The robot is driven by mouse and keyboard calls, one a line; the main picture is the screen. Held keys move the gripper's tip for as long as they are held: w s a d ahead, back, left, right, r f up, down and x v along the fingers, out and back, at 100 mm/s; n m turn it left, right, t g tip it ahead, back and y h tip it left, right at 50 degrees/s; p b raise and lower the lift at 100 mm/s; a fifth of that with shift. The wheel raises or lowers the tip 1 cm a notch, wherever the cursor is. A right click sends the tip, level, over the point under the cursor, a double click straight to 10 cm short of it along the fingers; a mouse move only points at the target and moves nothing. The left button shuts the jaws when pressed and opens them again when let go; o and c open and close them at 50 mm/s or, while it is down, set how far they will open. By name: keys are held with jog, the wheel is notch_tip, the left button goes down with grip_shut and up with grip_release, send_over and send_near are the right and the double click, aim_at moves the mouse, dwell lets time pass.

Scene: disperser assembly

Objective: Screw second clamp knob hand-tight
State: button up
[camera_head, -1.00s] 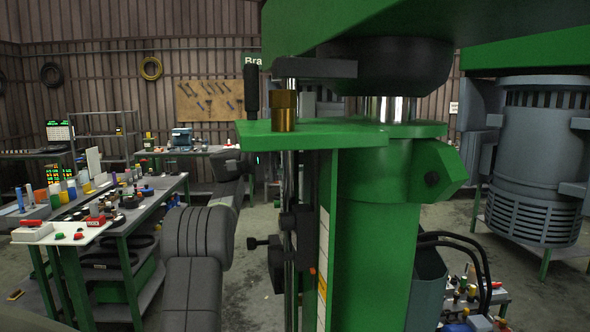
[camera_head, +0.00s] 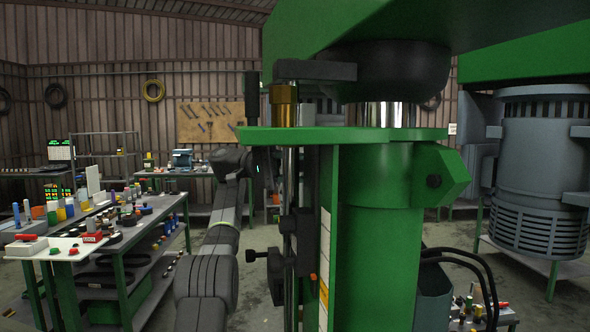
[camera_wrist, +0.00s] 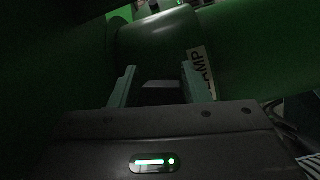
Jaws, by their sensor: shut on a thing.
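In the wrist view, my gripper (camera_wrist: 158,75) has its two grey-green fingers on either side of a dark clamp knob (camera_wrist: 160,92), and it is shut on it. The knob is in deep shadow, so its shape and thread are hard to make out. Just beyond is a green cylindrical body with a white label (camera_wrist: 202,70) whose visible letters read "AMP". In the head view, the disperser's green column (camera_head: 375,240) stands in front, and my arm reaches up behind its left side. The gripper itself is hidden there.
A green plate (camera_head: 340,134) juts left from the column, with a brass nut (camera_head: 283,105) above it. A cluttered workbench (camera_head: 120,250) stands at the left. A large grey motor-like unit (camera_head: 540,160) is at the right. Black hoses (camera_head: 470,262) curve beside the column.

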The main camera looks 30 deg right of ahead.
jog(key=o, duration=0.9)
jog(key=shift+o, duration=0.2)
jog(key=shift+r, duration=0.1)
